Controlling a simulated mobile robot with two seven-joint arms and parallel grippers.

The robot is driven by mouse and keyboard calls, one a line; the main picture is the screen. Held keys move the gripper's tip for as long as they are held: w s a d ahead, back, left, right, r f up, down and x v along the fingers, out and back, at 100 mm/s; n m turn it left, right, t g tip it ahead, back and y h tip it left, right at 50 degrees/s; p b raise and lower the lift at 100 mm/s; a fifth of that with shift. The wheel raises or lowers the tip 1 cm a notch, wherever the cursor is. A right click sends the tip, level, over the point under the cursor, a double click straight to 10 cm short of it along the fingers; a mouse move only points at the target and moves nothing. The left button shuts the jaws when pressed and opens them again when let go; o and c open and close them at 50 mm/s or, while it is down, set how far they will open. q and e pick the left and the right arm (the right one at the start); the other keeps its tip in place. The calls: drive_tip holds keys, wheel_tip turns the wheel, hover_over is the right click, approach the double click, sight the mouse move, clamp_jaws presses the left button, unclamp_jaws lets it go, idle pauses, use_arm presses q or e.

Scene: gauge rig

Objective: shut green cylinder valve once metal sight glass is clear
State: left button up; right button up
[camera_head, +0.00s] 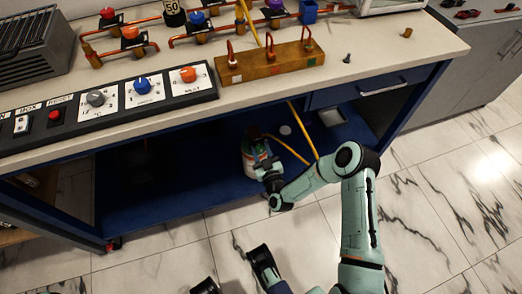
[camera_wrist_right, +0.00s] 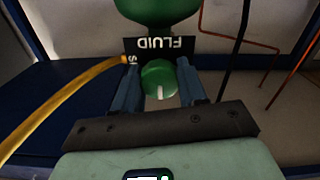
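The cylinder (camera_head: 247,160) stands on the blue lower shelf under the bench, partly hidden by my right gripper (camera_head: 268,170). In the right wrist view its green body (camera_wrist_right: 158,10) shows above a black FLUID label (camera_wrist_right: 160,45). The round green valve knob (camera_wrist_right: 158,78), with a pale mark, sits between the two blue-grey fingers of my right gripper (camera_wrist_right: 160,85). Both fingers appear to touch its sides. I cannot pick out a metal sight glass for sure, nor tell whether one is clear.
A yellow hose (camera_wrist_right: 65,108) leaves the cylinder's neck. The bench top (camera_head: 385,45) carries a brown block (camera_head: 270,65) with three copper loops, valves on copper pipes, and a black panel (camera_head: 110,105) with knobs. The bench edge overhangs my right arm's reach. Marble floor lies in front.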

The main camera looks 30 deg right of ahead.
drive_tip(key=shift+c, duration=0.5)
use_arm(q)
drive_tip(key=shift+w+r, duration=0.1)
drive_tip(key=shift+w, duration=0.1)
use_arm(e)
drive_tip(key=m+p, duration=0.2)
drive_tip(key=m, duration=0.1)
drive_tip(key=shift+m, duration=0.3)
drive_tip(key=m+p, duration=0.1)
drive_tip(key=m, duration=0.3)
drive_tip(key=m+p, duration=0.1)
drive_tip(key=m, duration=0.4)
drive_tip(key=shift+m, duration=0.4)
use_arm(q)
drive_tip(key=w+d+r+t, duration=0.1)
drive_tip(key=w+r+t, duration=0.2)
drive_tip(key=w+r, duration=0.2)
drive_tip(key=shift+w+r+m+p, duration=0.3)
drive_tip(key=shift+w+p, duration=0.05)
drive_tip(key=shift+w, duration=1.5)
use_arm(e)
drive_tip(key=shift+m, duration=2.3)
use_arm(q)
drive_tip(key=shift+d, duration=0.1)
use_arm(e)
drive_tip(key=shift+a, duration=0.1)
drive_tip(key=o, duration=1.1)
